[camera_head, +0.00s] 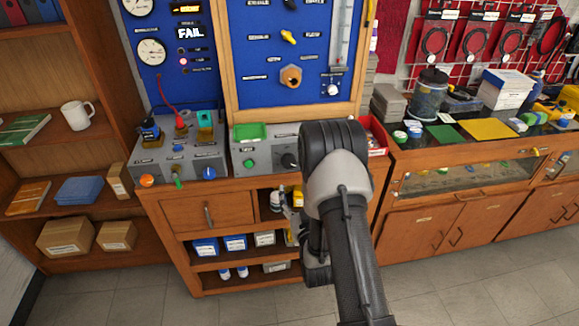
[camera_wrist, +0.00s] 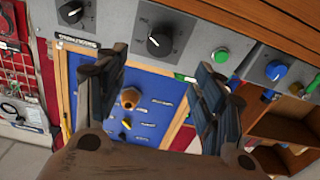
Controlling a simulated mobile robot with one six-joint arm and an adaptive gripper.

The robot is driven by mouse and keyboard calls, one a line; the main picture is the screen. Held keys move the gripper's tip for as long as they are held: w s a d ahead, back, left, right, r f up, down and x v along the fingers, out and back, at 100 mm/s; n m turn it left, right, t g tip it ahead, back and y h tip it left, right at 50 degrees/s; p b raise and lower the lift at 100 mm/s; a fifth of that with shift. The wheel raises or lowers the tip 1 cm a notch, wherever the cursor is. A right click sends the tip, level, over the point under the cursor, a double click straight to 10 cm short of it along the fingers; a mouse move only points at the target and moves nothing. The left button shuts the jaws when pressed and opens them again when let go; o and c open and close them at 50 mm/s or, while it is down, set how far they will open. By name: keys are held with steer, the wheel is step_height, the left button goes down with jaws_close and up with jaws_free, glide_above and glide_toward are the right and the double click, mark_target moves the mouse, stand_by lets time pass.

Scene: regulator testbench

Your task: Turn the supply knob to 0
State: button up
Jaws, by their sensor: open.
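The grey control box (camera_head: 262,155) stands on the wooden bench and carries a black knob (camera_head: 290,160) with a white pointer mark. In the wrist view this picture is turned over, and two black knobs (camera_wrist: 160,41) show on the box's front, the second (camera_wrist: 70,11) at the upper left. The labels are too small for me to tell which is the supply knob. My gripper (camera_wrist: 155,95) is open and empty, its fingers apart from the knobs.
A second grey box (camera_head: 180,160) with orange, green and blue (camera_head: 209,173) controls stands to the left. A blue gauge panel (camera_head: 262,60) rises behind. Below are a drawer (camera_head: 208,211) and shelves with small boxes. Clear floor lies in front.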

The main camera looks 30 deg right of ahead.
mark_target(290, 164)
steer(key=b+x, duration=0.2)
steer(key=x, duration=1.1)
steer(key=shift+w+d, duration=0.1)
steer(key=shift+w, duration=0.15)
steer(key=shift+c, duration=0.3)
steer(key=c, duration=1)
